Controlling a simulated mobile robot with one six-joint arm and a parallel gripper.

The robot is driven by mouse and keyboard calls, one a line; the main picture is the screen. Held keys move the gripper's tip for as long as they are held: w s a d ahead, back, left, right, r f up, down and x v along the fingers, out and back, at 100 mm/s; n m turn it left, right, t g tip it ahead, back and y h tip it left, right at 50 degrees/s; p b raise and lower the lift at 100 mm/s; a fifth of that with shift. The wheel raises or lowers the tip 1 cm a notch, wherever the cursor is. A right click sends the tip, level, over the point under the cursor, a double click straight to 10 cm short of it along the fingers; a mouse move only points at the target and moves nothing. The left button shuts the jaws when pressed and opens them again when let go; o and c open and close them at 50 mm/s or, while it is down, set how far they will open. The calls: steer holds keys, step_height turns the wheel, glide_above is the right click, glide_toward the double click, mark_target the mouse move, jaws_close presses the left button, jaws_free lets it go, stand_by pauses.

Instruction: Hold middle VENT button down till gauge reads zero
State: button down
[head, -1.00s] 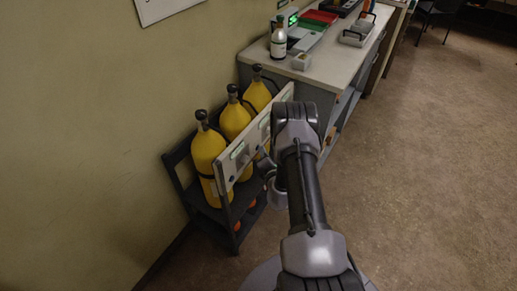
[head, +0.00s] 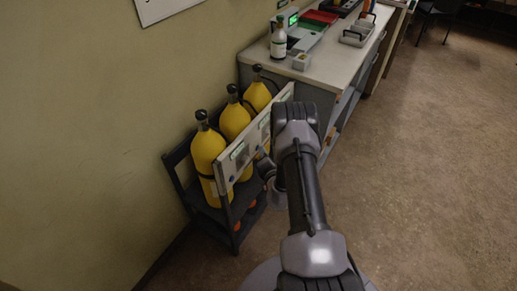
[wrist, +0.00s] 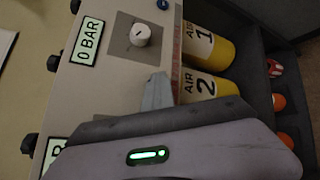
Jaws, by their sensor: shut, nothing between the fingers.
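The vent panel (head: 246,157) stands in front of three yellow cylinders in the head view. In the wrist view the panel (wrist: 120,85) carries a gauge reading 0 BAR (wrist: 87,43), a white knob (wrist: 141,35) and a blue button (wrist: 162,4) at the top edge. A second gauge (wrist: 54,154) is partly cut off and its number is hidden. My gripper (wrist: 157,90) is shut and empty, its grey tip at the panel below the knob. The middle VENT button does not show, and I cannot tell whether the tip presses it.
The cylinders AIR 1 (wrist: 209,42) and AIR 2 (wrist: 207,84) stand in a dark rack (head: 233,225) by the wall. A desk (head: 335,65) with a bottle (head: 278,42) and trays stands beyond. The floor at right is open.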

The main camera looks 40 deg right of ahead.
steer(key=shift+s+d, duration=0.3)
steer(key=shift+s, duration=0.45)
steer(key=s, duration=0.1)
steer(key=s+d, duration=0.1)
steer(key=s, duration=0.1)
steer(key=s+d, duration=0.1)
steer(key=shift+s, duration=0.35)
stand_by(0.3)
